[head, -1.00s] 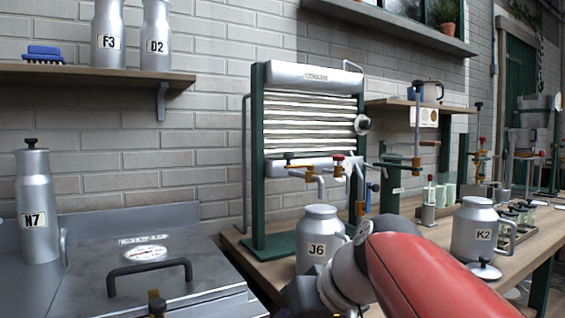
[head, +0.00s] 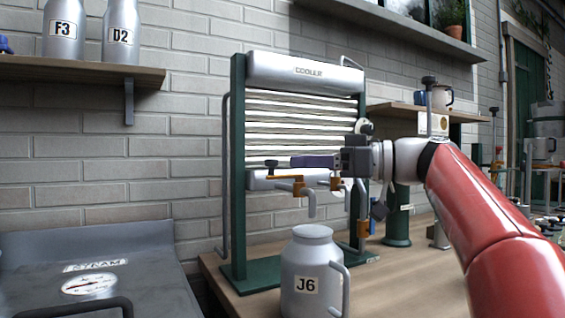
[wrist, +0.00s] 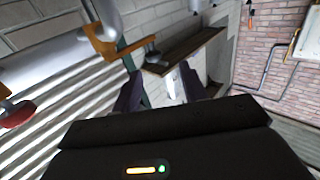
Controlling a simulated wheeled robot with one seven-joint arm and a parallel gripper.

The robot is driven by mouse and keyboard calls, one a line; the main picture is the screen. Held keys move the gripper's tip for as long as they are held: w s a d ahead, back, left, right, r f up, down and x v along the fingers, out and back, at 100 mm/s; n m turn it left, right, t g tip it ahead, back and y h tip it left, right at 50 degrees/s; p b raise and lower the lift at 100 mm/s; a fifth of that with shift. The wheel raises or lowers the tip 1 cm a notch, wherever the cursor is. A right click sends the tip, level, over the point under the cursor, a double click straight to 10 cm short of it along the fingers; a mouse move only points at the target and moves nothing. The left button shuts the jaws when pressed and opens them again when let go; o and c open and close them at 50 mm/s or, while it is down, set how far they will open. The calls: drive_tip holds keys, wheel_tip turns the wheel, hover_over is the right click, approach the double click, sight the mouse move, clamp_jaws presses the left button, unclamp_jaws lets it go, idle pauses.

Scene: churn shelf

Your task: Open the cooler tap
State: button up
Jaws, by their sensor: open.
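The cooler (head: 305,72) is a green frame with pale corrugated tubes and a steel trough under them. A brass tap (head: 285,185) with a black lever knob (head: 272,164) and a downturned grey spout sits at the trough. The tap's brass body also shows in the wrist view (wrist: 98,40), its dark knob (wrist: 153,58) ahead of the fingers. My gripper (head: 292,161) is open, pointing left, its fingertips close to the right of the black knob. Whether they touch it I cannot tell. The fingers show in the wrist view (wrist: 160,88) with no tap part clearly gripped.
A steel churn marked J6 (head: 308,272) stands on the wooden bench below the spout. A second brass tap (head: 342,185) is partly hidden by my gripper. A red knob (wrist: 18,115) shows at left in the wrist view. A metal lid with a gauge (head: 90,284) is at lower left.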

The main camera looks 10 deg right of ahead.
sight(271, 160)
drive_tip(key=p+x, duration=0.1)
drive_tip(key=x, duration=0.6)
drive_tip(key=shift+w+a+r+p, duration=0.2)
drive_tip(key=shift+w+p, duration=0.15)
drive_tip(key=shift+w, duration=0.2)
drive_tip(key=shift+c, duration=0.3)
drive_tip(key=shift+d, duration=0.1)
clamp_jaws()
